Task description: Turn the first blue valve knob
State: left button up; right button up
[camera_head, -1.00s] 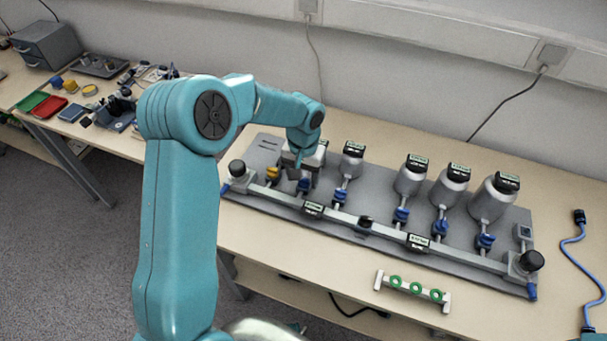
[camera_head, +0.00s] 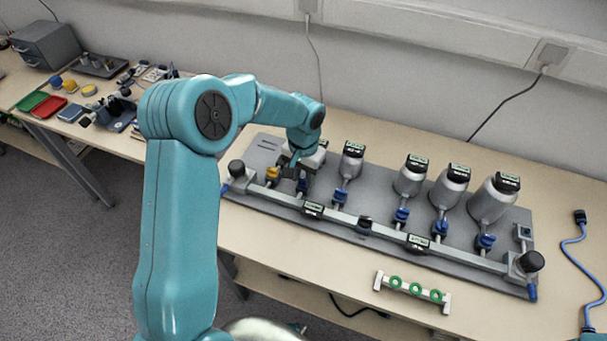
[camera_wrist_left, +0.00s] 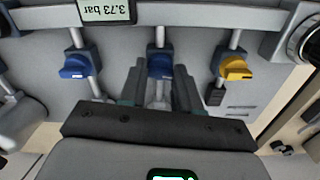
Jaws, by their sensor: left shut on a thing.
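The first blue valve knob (camera_wrist_left: 160,65) sits on a vertical pipe in the middle of the left wrist view. In the head view this knob (camera_head: 302,186) is partly covered by my gripper. My left gripper (camera_wrist_left: 160,76) is shut on the knob, with one dark finger on each side of it. In the head view my left gripper (camera_head: 298,172) is low over the left part of the grey valve panel (camera_head: 345,228). My right gripper is not in view.
A yellow knob (camera_wrist_left: 236,69) is close beside the held knob, and another blue knob (camera_wrist_left: 76,65) is on its other side. Several grey bottles, one here (camera_head: 411,178), stand along the panel. A rack with green rings (camera_head: 414,289) lies in front.

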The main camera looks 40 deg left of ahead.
aim_at(304, 179)
pick_arm(q)
jog(key=m, duration=0.4)
jog(key=shift+r+m, duration=0.1)
jog(key=shift+m, duration=0.2)
jog(key=m+p, duration=0.1)
jog(key=m, duration=0.2)
jog(key=shift+w+m, duration=0.1)
jog(key=shift+m, duration=0.3)
jog(key=m, duration=0.4)
jog(key=shift+p, duration=0.35)
jog(key=shift+m+p, duration=0.35)
jog(key=shift+m, duration=1.35)
jog(key=o, duration=1.1)
jog(key=shift+c, duration=0.2)
notch_tip(304, 179, up, 16)
jog(key=shift+r, duration=0.15)
